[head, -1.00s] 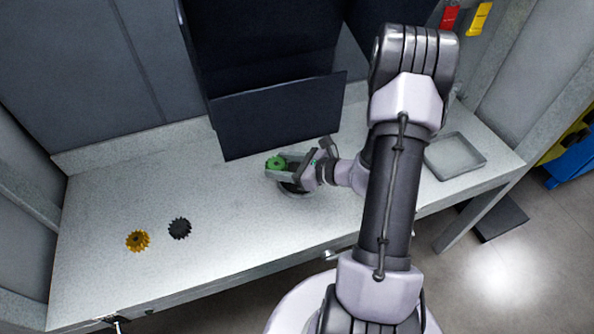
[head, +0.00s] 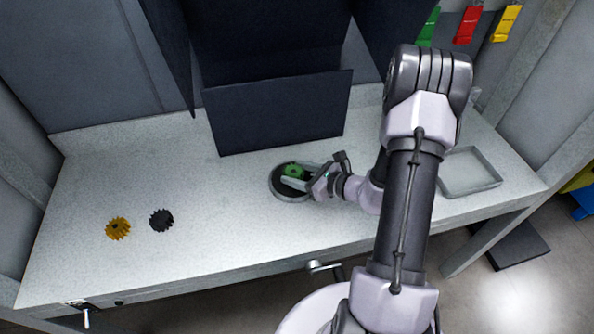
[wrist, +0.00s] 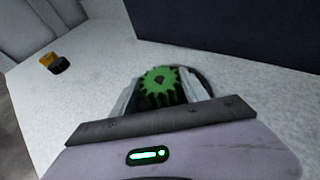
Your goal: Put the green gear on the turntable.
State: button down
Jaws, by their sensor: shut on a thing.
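The green gear (head: 293,171) is between the fingers of my gripper (head: 296,176), which is shut on it. In the wrist view the green gear (wrist: 160,86) stands out between the two fingers, with its toothed face and dark centre hole showing. The turntable (head: 276,192) is a round dark disc with a light rim on the bench, directly under the gear and fingers in the head view. Part of the turntable is hidden by my gripper. I cannot tell whether the gear touches the turntable.
A yellow gear (head: 118,228) and a black gear (head: 161,220) lie on the bench at the left. An empty grey tray (head: 470,187) is at the right. A dark panel (head: 280,115) stands behind the turntable. The bench between the gears and turntable is clear.

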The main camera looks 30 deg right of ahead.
aim_at(302, 176)
jog(key=shift+d+f, duration=0.1)
jog(key=shift+f, duration=0.25)
dwell(0.3)
jog(key=shift+c, duration=1.5)
grip_release()
jog(key=shift+p+v, duration=0.55)
jog(key=shift+v, duration=2.95)
